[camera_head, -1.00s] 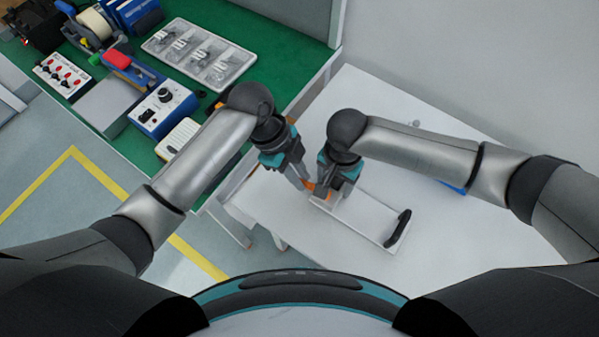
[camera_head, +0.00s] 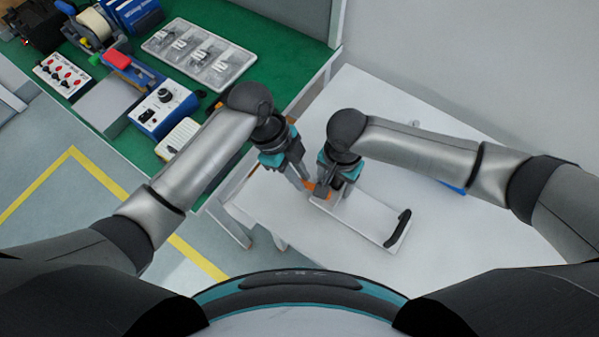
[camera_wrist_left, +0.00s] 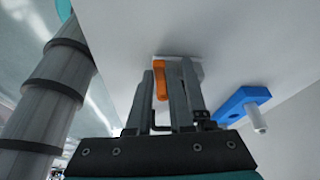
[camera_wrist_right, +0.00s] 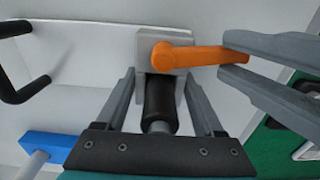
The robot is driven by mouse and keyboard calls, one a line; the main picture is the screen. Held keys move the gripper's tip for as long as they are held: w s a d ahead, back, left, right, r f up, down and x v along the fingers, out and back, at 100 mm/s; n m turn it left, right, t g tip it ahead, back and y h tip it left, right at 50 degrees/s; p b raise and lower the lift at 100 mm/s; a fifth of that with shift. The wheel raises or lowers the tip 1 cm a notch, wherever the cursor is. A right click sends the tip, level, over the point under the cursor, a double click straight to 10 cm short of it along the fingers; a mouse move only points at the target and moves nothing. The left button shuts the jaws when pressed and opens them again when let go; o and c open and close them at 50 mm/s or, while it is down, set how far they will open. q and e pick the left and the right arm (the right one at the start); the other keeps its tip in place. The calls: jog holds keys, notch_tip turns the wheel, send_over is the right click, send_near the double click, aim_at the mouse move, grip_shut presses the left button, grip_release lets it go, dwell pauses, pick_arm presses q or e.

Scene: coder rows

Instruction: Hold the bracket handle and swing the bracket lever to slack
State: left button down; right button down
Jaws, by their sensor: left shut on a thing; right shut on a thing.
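The bracket is a light grey block (camera_wrist_right: 150,42) on a pale board (camera_head: 372,224) that lies on the white table. A black cylindrical handle (camera_wrist_right: 160,97) stands out from the block. My right gripper (camera_head: 325,192) is around this handle and shut on it. An orange lever (camera_wrist_right: 195,55) runs from the block to the right in the right wrist view. My left gripper (camera_head: 306,184) is shut on the lever's free end, with a finger on either side. The lever (camera_wrist_left: 161,80) also shows between the left fingers in the left wrist view, where the block is mostly hidden.
A black bar handle (camera_head: 399,229) is on the board's near right end. A blue part with a pale peg (camera_wrist_left: 240,103) lies close by. A green bench (camera_head: 110,165) with devices and a parts tray (camera_head: 199,54) stands at left.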

pick_arm(q)
jog(key=shift+a, duration=0.1)
jog(key=n, duration=0.1)
jog(key=s+n+t, duration=0.1)
jog(key=n, duration=0.1)
jog(key=s+n, duration=0.1)
jog(key=shift+s+a+t, duration=0.2)
jog(key=shift+a+t, duration=0.05)
jog(key=shift+t, duration=0.05)
jog(key=s+n+t, duration=0.1)
jog(key=n, duration=0.1)
jog(key=shift+s+d+n, duration=0.1)
jog(key=shift+s+n, duration=0.05)
jog(key=shift+n, duration=0.25)
jog(key=shift+s+d+n+t, duration=0.15)
jog(key=shift+s+n+t, duration=0.2)
jog(key=shift+n, duration=0.5)
jog(key=shift+s+d+n+t, duration=0.1)
jog(key=shift+s+n+t, duration=0.25)
jog(key=shift+n, duration=0.5)
jog(key=shift+s, duration=0.1)
jog(key=c, duration=0.8)
grip_release()
jog(key=shift+r, duration=0.1)
jog(key=v, duration=1.2)
